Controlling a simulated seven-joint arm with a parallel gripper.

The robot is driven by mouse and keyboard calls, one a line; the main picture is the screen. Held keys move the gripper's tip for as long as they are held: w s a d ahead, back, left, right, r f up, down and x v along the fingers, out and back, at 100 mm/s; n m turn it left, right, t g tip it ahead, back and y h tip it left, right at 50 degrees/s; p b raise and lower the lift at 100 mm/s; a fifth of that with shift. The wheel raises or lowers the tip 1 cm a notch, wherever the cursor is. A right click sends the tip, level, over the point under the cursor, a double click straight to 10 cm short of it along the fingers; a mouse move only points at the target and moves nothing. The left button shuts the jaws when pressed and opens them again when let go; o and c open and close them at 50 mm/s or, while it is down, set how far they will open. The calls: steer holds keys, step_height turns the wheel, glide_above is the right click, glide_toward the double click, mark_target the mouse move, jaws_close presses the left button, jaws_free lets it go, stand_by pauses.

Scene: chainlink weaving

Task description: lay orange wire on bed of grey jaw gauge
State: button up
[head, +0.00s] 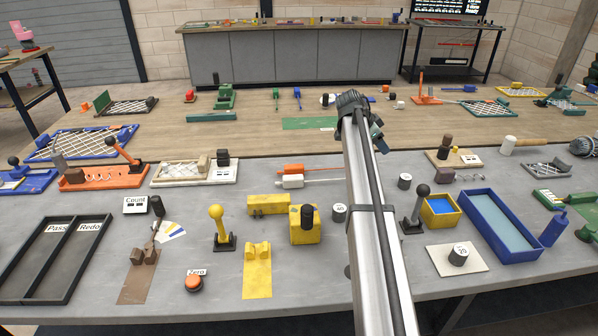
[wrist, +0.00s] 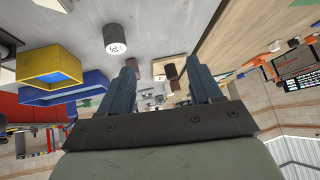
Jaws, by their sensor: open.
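My gripper (wrist: 165,84) is open and empty, its two dark fingers spread apart in the wrist view. In the head view my gripper (head: 377,136) is raised above the far part of the grey table, mostly hidden by my own arm. An orange piece with a thin wire (head: 291,169) lies mid-table, left of my arm, just behind a similar white piece (head: 290,182). My gripper is apart from it. I cannot tell for certain which object is the grey jaw gauge; a yellow jawed block (head: 257,271) and a brown jawed one (head: 139,270) stand in front.
Right of my arm are a black-knobbed lever (head: 415,210), a yellow bin (head: 440,209), a blue tray (head: 500,228) and a dark weight (head: 404,181). The weight (wrist: 117,38) and yellow bin (wrist: 49,67) also show in the wrist view. Left stands a black two-part tray (head: 52,257).

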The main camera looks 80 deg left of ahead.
steer(key=s+a+m+g+h, duration=0.1)
steer(key=s+a, duration=0.1)
steer(key=s, duration=0.8)
steer(key=s+a+g, duration=0.1)
steer(key=s+a, duration=0.2)
steer(key=s, duration=0.6)
steer(key=g+h, duration=0.1)
steer(key=h, duration=0.1)
glide_toward(296, 166)
steer(key=x, duration=0.4)
steer(key=shift+w+d+f, duration=0.2)
steer(key=shift+w+f, duration=0.1)
steer(key=shift+s+a+x, duration=0.1)
steer(key=shift+s+x, duration=0.05)
steer(key=shift+x, duration=1.2)
steer(key=shift+s+a+x, duration=0.1)
steer(key=shift+a+x, duration=0.05)
steer(key=shift+x, duration=1.15)
steer(key=shift+c, duration=0.4)
jaws_close()
steer(key=shift+r, duration=0.1)
